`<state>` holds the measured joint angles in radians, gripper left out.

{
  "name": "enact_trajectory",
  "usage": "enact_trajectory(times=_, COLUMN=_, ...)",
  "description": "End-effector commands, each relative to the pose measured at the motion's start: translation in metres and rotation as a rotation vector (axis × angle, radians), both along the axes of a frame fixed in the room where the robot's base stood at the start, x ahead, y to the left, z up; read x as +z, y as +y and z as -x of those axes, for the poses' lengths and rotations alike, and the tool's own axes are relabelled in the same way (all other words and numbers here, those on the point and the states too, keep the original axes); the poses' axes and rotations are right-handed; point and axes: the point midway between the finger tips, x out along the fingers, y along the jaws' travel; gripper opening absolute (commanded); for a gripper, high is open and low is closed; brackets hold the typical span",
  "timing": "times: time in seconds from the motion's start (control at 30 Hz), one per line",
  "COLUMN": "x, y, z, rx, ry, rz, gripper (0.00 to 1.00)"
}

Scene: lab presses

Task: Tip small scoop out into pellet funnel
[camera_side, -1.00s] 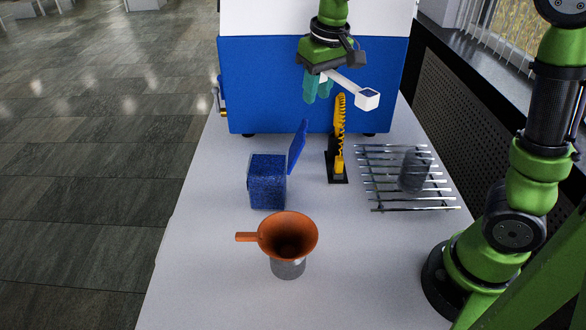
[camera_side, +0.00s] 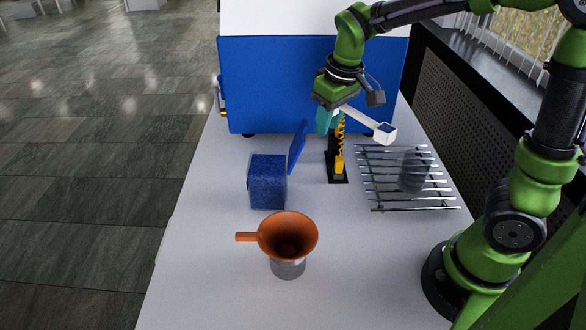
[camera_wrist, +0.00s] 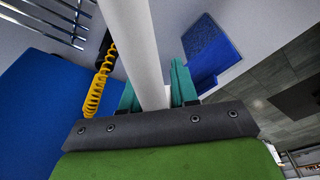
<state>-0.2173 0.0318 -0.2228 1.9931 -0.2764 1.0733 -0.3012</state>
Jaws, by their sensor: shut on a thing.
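The small scoop is white with a square cup (camera_side: 384,132) and a straight handle (camera_side: 354,119). Dark blue material shows inside the cup in the side view. My gripper (camera_side: 325,120) is shut on the handle and holds the scoop in the air, above the back of the table. In the wrist view the white handle (camera_wrist: 137,50) runs between the teal fingers (camera_wrist: 157,92); the cup is out of that frame. The orange pellet funnel (camera_side: 289,236) sits upright on a grey cup (camera_side: 288,268) near the table's front, well apart from the scoop.
A blue open box with a raised lid (camera_side: 267,182) stands behind the funnel. A black stand with a yellow coil (camera_side: 338,165) is below my gripper. A metal rack (camera_side: 375,180) with a dark translucent jar (camera_side: 414,170) is at right. A blue-and-white machine (camera_side: 280,85) closes the back.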

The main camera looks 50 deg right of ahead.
Motion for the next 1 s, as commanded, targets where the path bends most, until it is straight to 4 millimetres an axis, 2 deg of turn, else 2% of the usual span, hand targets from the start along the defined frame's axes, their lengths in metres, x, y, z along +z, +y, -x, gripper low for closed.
enact_trajectory(times=0.17, x=0.008, y=0.000, z=-0.001, rx=0.000, ry=-0.004, rz=0.000, gripper=0.00)
enact_trajectory(times=0.47, x=0.054, y=0.001, z=-0.001, rx=0.003, ry=-0.004, rz=0.000, gripper=0.00)
enact_trajectory(times=0.67, x=0.052, y=0.037, z=-0.022, rx=0.147, ry=0.002, rz=0.000, gripper=0.00)
enact_trajectory(times=0.77, x=0.051, y=0.063, z=-0.033, rx=0.240, ry=0.004, rz=-0.001, gripper=0.00)
enact_trajectory(times=1.0, x=0.048, y=0.142, z=-0.057, rx=0.511, ry=0.004, rz=-0.003, gripper=0.00)
